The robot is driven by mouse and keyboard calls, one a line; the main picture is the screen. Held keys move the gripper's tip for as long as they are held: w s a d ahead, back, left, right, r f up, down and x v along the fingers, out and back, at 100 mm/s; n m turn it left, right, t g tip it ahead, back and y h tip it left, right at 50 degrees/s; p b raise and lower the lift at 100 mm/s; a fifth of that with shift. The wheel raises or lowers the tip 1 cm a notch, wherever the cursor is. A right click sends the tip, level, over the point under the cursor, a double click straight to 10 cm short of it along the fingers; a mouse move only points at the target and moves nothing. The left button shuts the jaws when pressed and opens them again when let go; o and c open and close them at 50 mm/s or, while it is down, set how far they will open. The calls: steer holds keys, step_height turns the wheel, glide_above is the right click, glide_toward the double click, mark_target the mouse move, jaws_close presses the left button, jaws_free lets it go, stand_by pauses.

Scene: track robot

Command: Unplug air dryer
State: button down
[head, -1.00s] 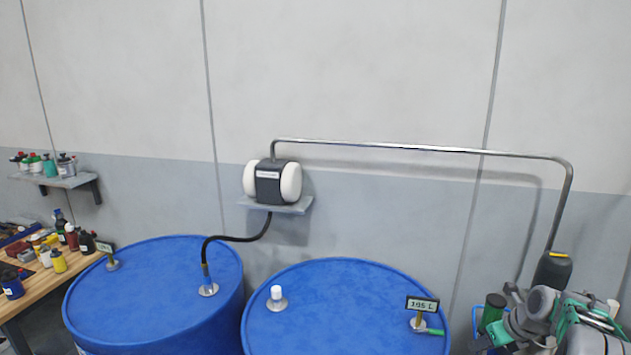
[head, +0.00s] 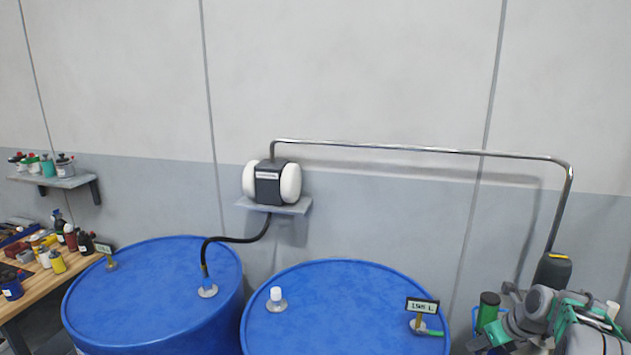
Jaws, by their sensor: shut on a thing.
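A dark green cylinder (head: 489,312), which may be the air dryer, stands upright at the lower right, just right of the right blue drum. My gripper (head: 496,332) is at its lower part and shut on it. The fingers are small and partly hidden by my grey and teal arm, so the exact grip is hard to make out. The cylinder's lower end is hidden, and I cannot tell what it is attached to.
The right blue drum (head: 345,325) carries a white cap (head: 276,295) and a display (head: 422,306). A hose (head: 237,239) joins the left blue drum (head: 145,275) to a wall pump (head: 269,182). A metal pipe (head: 420,149) runs right to a black nozzle (head: 552,270). A workbench (head: 70,268) stands left.

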steer(key=shift+w+a+r, duration=0.1)
steer(key=shift+w+r, duration=0.1)
steer(key=shift+r, duration=0.3)
steer(key=shift+r+p, duration=0.55)
steer(key=shift+r, duration=0.3)
steer(key=shift+s+r, duration=0.1)
steer(key=shift+r, duration=0.8)
